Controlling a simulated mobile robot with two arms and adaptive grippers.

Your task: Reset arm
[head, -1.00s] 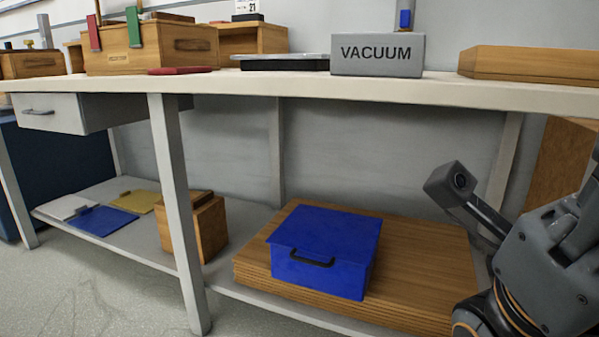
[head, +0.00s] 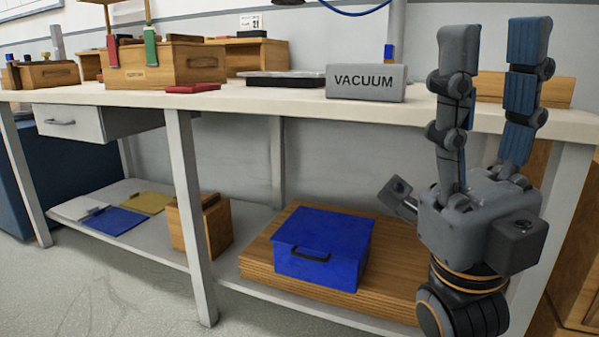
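My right gripper (head: 506,88) is at the right of the head view, its two fingers pointing up and spread well apart. It is open with nothing between the fingers. It stands in front of the right part of the workbench (head: 270,103) and hides some of the benchtop and the lower shelf's right end. My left gripper is not in view.
A blue box (head: 325,240) with a black handle sits on a wooden board (head: 262,255) on the lower shelf. A grey VACUUM block (head: 364,82) and a wooden toolbox (head: 160,65) stand on the benchtop. The floor (head: 110,285) at front left is clear.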

